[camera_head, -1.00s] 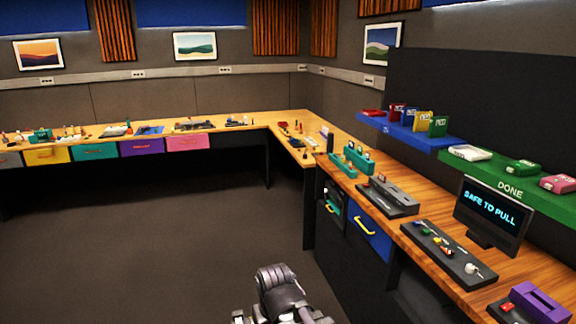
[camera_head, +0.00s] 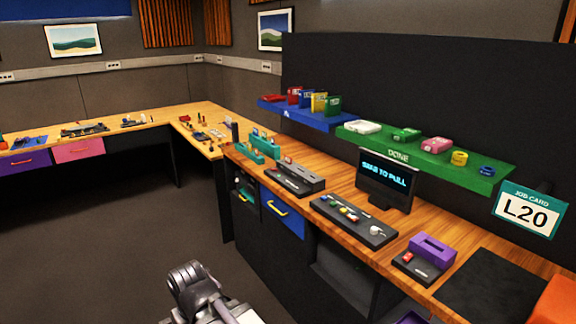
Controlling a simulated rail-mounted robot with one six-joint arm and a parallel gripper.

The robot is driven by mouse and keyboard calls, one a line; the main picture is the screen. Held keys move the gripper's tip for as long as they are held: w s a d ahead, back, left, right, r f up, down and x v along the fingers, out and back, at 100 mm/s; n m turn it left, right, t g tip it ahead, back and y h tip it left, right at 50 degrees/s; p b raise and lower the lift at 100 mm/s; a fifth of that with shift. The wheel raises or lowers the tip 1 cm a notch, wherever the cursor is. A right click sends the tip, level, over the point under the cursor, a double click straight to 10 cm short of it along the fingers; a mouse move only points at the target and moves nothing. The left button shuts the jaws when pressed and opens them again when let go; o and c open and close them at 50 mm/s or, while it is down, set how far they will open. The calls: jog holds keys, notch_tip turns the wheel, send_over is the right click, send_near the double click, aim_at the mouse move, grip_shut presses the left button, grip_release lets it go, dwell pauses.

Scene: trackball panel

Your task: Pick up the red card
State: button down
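A red card-like piece (camera_head: 294,96) stands upright on the blue shelf (camera_head: 310,119), at the left of a row with blue, yellow and green ones. A flat red item (camera_head: 272,98) lies at the shelf's left end. A small red piece (camera_head: 407,257) also shows by the purple block (camera_head: 432,249) on the worktop. I cannot tell which of these is the red card. Grey parts of my arm show at the bottom, well short of the bench. My gripper's fingers cannot be made out.
The wooden bench (camera_head: 325,183) runs along the right with a black tool tray (camera_head: 352,221), a "SAFE TO PULL" screen (camera_head: 386,176) and a black mat (camera_head: 490,285). A green "DONE" shelf (camera_head: 460,176) holds several items. A job card sign (camera_head: 529,211) reads L20. The floor at left is clear.

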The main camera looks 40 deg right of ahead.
jog(key=c, duration=1.8)
grip_release()
jog(key=o, duration=1.7)
